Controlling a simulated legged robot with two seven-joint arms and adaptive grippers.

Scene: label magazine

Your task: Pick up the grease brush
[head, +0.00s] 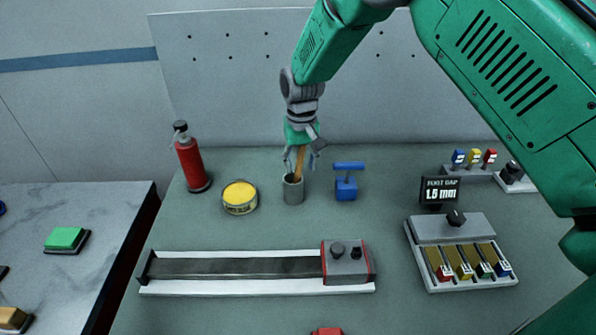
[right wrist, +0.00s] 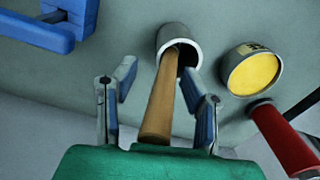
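The grease brush (head: 299,163) stands in a grey cup (head: 293,190), with its brown wooden handle sticking up. In the right wrist view the handle (right wrist: 164,98) runs from the cup (right wrist: 176,39) up towards my gripper's palm. The brush's lower end is hidden inside the cup. My right gripper (head: 302,160) points down over the cup. Its two blue-padded fingers (right wrist: 166,98) are spread on either side of the handle, with a gap visible on each side. My left gripper is not in view.
A yellow tin (head: 240,197) and a red extinguisher-like bottle (head: 190,158) stand left of the cup. A blue clamp-like tool (head: 346,184) stands close on its right. A long rail fixture (head: 230,268) lies in front, and a slotted magazine (head: 461,258) stands at the right.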

